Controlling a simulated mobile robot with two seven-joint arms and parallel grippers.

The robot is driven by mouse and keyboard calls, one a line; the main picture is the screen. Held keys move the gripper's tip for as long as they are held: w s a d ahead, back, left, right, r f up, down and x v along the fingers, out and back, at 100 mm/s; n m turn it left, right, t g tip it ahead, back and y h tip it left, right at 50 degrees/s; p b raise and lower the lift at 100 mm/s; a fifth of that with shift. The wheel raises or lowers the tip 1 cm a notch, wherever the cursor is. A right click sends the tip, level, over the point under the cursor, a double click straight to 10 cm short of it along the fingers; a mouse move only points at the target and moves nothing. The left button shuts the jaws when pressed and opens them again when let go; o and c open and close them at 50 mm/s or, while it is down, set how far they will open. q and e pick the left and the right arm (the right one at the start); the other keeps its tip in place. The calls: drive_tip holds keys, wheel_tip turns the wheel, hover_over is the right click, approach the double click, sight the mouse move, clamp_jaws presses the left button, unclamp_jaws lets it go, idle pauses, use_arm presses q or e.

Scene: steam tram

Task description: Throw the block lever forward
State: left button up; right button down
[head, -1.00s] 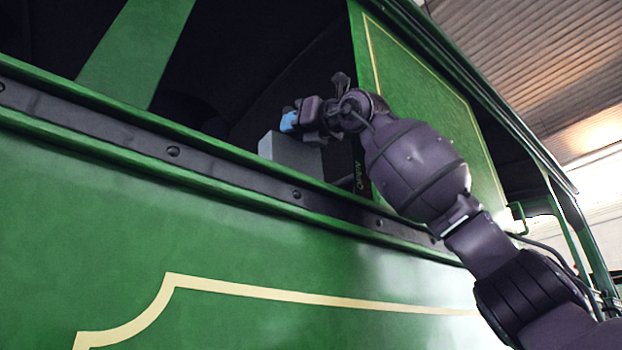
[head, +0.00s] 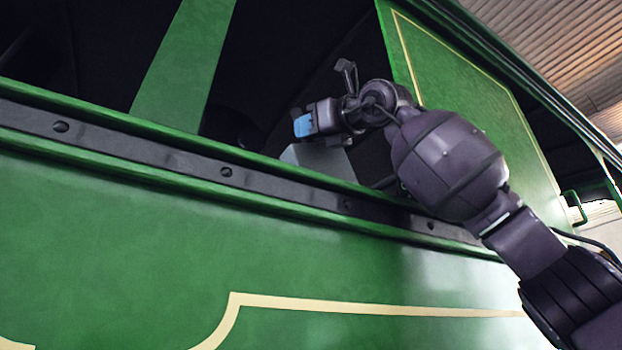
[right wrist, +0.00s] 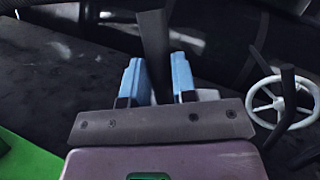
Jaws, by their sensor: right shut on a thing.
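The block lever (right wrist: 154,42) shows in the right wrist view as a dark flat bar rising between the two blue fingertips. My right gripper (right wrist: 158,82) is shut on it; the part lower down between the fingers is mostly hidden. In the head view my right gripper (head: 303,125) reaches through the side opening of the green tram, its blue tip just above a grey box (head: 312,158). The lever cannot be made out in the head view. My left gripper is not in view.
The green side panel (head: 130,215) with its dark riveted strip (head: 226,172) runs below the opening. A green pillar (head: 185,65) stands left of the arm. A pale spoked handwheel (right wrist: 281,101) stands right of the gripper in the right wrist view.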

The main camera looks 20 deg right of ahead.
drive_tip(key=c, duration=0.9)
unclamp_jaws()
drive_tip(key=shift+a, duration=0.25)
drive_tip(key=shift+d, duration=0.15)
drive_tip(key=shift+s+f, duration=0.1)
drive_tip(key=shift+s, duration=0.05)
drive_tip(key=b+v, duration=0.3)
drive_tip(key=v, duration=0.7)
drive_tip(key=shift+s+d, duration=0.1)
drive_tip(key=shift+s, duration=0.15)
